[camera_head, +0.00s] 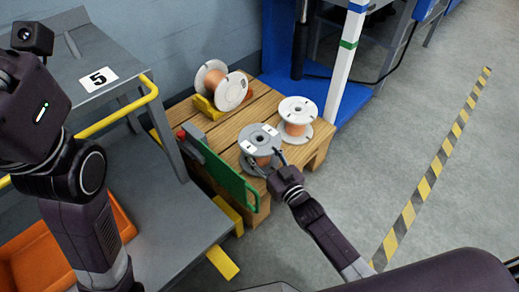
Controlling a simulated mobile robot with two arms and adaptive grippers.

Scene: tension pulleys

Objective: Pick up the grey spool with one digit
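The grey spool (261,139) stands upright at the front of the wooden pallet, with copper-coloured windings under its grey top flange. White labels lie on that flange; their print is too small to read. My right gripper (265,158) is at the near right edge of this spool, its two fingers spread apart. Whether they touch the flange is unclear. My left arm rises at the left edge, and its fingers are not visible.
A white-flanged spool (297,112) stands right behind the grey one. Another spool (222,86) lies tilted on a yellow support (208,107) at the back. A green-handled bar (222,168) borders the pallet (185,113) on the left. A blue-based post stands behind.

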